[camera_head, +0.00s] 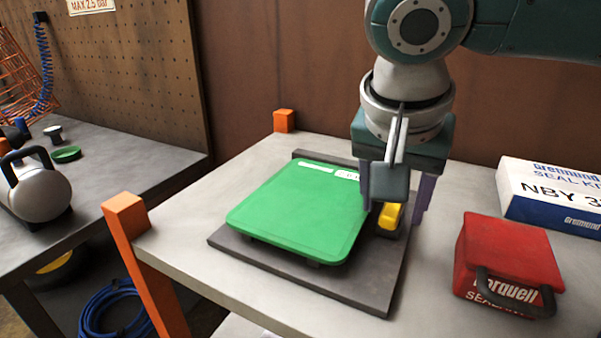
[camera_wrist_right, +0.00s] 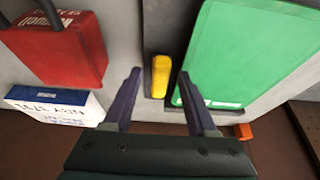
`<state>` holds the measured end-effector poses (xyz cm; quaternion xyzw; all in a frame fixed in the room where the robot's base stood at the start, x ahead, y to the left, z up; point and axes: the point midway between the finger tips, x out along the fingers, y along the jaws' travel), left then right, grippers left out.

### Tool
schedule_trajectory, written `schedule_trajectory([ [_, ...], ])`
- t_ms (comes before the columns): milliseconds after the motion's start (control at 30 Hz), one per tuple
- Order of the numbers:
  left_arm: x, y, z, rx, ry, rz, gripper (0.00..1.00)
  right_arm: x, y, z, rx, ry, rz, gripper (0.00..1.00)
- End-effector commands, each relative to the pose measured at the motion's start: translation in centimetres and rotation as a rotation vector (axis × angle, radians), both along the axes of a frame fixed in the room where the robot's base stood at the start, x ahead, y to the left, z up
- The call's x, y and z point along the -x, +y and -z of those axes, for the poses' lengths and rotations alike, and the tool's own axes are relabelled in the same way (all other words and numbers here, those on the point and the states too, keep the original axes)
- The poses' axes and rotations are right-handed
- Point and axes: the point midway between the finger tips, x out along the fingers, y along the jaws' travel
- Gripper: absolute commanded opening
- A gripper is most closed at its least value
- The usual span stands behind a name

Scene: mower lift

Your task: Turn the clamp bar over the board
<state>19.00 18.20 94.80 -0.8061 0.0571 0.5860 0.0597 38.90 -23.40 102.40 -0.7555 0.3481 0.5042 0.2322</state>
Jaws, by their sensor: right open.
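The green board (camera_head: 300,210) lies flat on a dark base plate (camera_head: 366,285) on the grey table. The yellow clamp bar (camera_head: 389,216) sits on a dark mount at the board's right edge, beside the board and not over it. It also shows in the right wrist view (camera_wrist_right: 161,76), pointing along the board's edge. My right gripper (camera_head: 397,200) points down above the clamp bar. In the right wrist view its two purple fingers (camera_wrist_right: 162,90) are open, one on each side of the bar's line, with nothing held. My left gripper is not in view.
A red case (camera_head: 500,258) with a dark handle stands right of the base plate, and a white and blue box (camera_head: 550,195) lies behind it. Orange posts (camera_head: 140,250) mark the table's left corners. A second table (camera_head: 110,160) with a kettlebell-like weight (camera_head: 38,190) stands left.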

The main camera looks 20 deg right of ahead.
Motion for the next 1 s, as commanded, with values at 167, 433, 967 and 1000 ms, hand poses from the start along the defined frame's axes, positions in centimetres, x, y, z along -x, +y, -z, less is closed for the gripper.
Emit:
schedule_trajectory([
  [167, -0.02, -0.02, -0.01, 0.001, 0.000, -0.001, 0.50, 0.02, 0.01, -0.02, 0.000, 0.000, 0.000, 0.48],
  [433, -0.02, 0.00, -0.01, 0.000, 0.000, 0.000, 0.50, 0.02, 0.03, -0.04, -0.001, 0.001, 0.000, 0.18],
  [967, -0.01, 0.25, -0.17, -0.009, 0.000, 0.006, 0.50, 0.05, 0.03, -0.13, 0.000, 0.001, -0.002, 0.00],
  [1000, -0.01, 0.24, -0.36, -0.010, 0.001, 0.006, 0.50, 0.07, 0.02, -0.18, 0.000, 0.003, -0.005, 0.00],
])
